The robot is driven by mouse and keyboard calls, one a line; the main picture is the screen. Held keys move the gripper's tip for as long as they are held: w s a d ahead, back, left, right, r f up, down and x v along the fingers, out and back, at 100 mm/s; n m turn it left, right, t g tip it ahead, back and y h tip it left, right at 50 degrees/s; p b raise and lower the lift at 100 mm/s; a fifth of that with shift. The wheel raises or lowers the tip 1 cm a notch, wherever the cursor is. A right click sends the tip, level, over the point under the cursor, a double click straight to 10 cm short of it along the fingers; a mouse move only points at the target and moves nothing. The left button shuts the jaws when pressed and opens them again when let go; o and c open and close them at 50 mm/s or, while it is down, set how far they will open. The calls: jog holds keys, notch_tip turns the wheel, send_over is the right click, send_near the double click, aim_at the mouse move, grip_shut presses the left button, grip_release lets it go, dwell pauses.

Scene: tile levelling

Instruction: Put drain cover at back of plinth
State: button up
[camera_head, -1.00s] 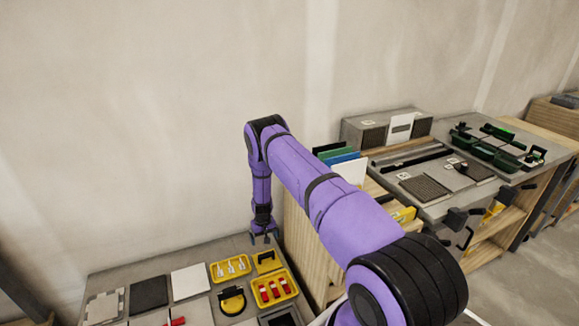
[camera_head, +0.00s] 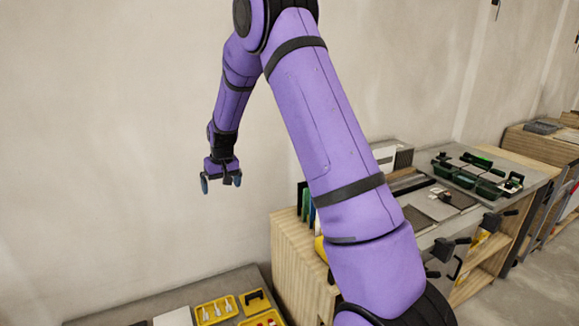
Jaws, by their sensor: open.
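My gripper (camera_head: 221,183) is open and empty, raised in front of the bare wall, above and left of the wooden cabinet. Its two dark fingertips are spread apart and touch nothing. A grey block (camera_head: 403,157) at the back of that bench may be the plinth, but I cannot be sure.
Yellow trays (camera_head: 216,311) and flat tiles lie on the low bench at the bottom left. Upright coloured sheets (camera_head: 306,204) stand on the wooden cabinet (camera_head: 296,250). Green tools (camera_head: 468,174) lie on the right-hand bench. The space around my gripper is clear.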

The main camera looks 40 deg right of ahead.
jog(key=s+a+r+n+t, duration=0.1)
jog(key=s+a+r, duration=0.2)
jog(key=s+r, duration=0.7)
jog(key=s+a+r+t, duration=0.1)
jog(key=s+a+r, duration=0.3)
jog(key=s+r, duration=0.6)
jog(key=s+a+r, duration=0.1)
jog(key=s, duration=1)
jog(key=s+a+r+n+t, duration=0.1)
jog(key=s+r, duration=0.1)
jog(key=s, duration=0.9)
jog(key=shift+a, duration=0.2)
jog(key=shift+r, duration=0.1)
